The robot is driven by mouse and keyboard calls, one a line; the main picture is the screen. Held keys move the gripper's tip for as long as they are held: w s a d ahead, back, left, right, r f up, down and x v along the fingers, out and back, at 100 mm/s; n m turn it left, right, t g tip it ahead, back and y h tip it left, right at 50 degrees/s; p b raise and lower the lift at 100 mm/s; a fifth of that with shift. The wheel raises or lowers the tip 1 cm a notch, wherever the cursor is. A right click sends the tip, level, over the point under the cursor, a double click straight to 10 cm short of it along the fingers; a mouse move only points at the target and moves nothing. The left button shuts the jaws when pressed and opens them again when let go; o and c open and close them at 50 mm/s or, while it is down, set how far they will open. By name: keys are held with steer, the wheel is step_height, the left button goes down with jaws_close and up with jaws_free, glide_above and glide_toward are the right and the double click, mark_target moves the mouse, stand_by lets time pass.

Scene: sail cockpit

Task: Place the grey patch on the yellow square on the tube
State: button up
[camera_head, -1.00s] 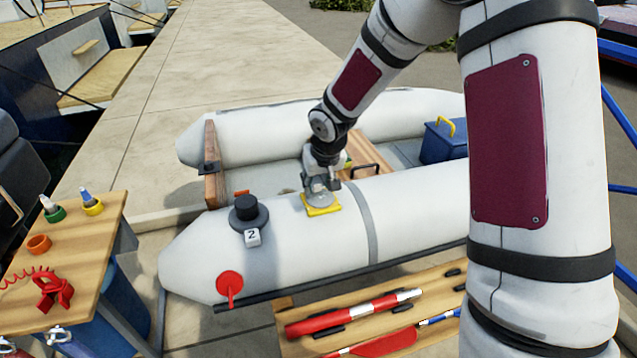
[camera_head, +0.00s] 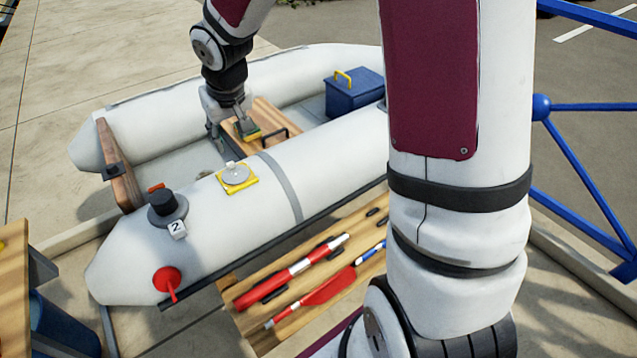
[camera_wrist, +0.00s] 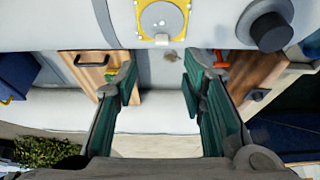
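The grey round patch (camera_head: 235,173) lies on the yellow square (camera_head: 251,185) on the near white tube (camera_head: 215,215). A small pale tab stands up at its edge. Yellow shows around the patch, and its corners stick out. In the wrist view the patch (camera_wrist: 160,18) sits at the top, with the yellow square (camera_wrist: 184,6) around it, and is cut by the frame edge. My gripper (camera_head: 230,122) is beyond the patch in the head view, above the boat's interior, apart from it. In the wrist view my gripper (camera_wrist: 160,75) has its fingers spread with nothing between them.
A black valve cap (camera_head: 163,202) with a "2" tag stands left of the patch. A wooden seat (camera_head: 268,117) with a black handle is beside my gripper, and a blue box (camera_head: 353,92) is farther right. A wooden board (camera_head: 305,290) holds red items in front.

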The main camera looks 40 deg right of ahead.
steer(key=s+d+r+g+h, duration=0.1)
steer(key=s+r, duration=0.4)
steer(key=s, duration=0.5)
steer(key=s+d+r+g+h, duration=0.1)
steer(key=s+r, duration=0.4)
steer(key=s, duration=0.4)
steer(key=s+a+r+g+y, duration=0.1)
steer(key=s+a+y, duration=0.1)
steer(key=s, duration=1.7)
steer(key=shift+w+r, duration=0.1)
step_height(320, 180, up, 16)
steer(key=t+p, duration=0.2)
steer(key=p, duration=1.2)
steer(key=shift+t, duration=0.4)
steer(key=shift+c, duration=0.6)
